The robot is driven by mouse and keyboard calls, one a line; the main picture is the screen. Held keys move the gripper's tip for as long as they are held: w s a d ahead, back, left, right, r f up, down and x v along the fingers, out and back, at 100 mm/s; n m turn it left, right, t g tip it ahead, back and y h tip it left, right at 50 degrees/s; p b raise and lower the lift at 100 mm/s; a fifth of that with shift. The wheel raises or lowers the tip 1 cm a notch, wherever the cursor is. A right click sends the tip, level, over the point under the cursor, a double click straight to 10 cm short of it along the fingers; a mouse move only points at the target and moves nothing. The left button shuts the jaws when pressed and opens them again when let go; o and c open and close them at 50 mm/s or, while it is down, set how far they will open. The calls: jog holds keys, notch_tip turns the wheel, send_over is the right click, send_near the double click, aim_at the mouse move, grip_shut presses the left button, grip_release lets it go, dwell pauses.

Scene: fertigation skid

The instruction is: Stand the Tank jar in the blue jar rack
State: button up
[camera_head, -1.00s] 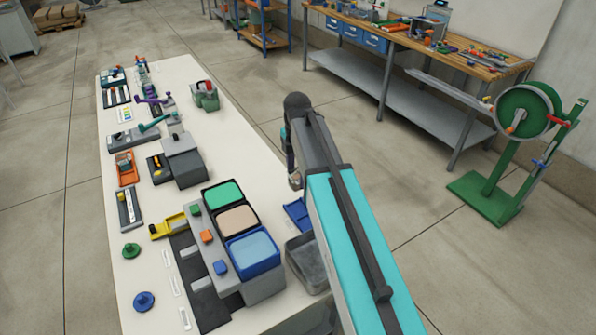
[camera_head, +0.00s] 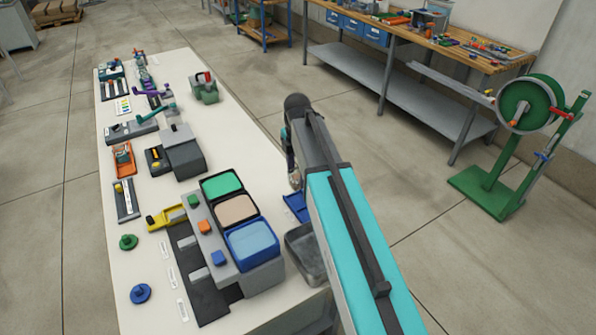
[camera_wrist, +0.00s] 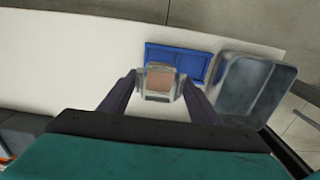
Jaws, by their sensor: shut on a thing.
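A clear jar (camera_wrist: 160,83) with a pinkish-brown inside sits between my gripper's fingers in the wrist view. My gripper (camera_wrist: 158,92) is shut on it. I cannot read a label on it. In the head view the jar (camera_head: 295,179) shows small beside my arm's end. The blue jar rack (camera_wrist: 194,62) lies just beyond the jar and to its right in the wrist view. The jar overlaps the rack's left part there; I cannot tell whether they touch. In the head view my arm partly hides the rack (camera_head: 296,207).
A grey open bin (camera_wrist: 250,86) stands right of the rack. In the head view, green, beige and blue-topped tanks (camera_head: 252,246) stand left of the bin (camera_head: 304,250). The white table (camera_wrist: 80,60) is clear left of the rack.

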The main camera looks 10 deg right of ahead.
jog(key=shift+f+b, duration=1.9)
jog(key=shift+f, duration=1.8)
jog(key=o, duration=1.2)
jog(key=shift+r+p, duration=2.95)
jog(key=shift+r, duration=1.5)
jog(key=shift+f, duration=0.1)
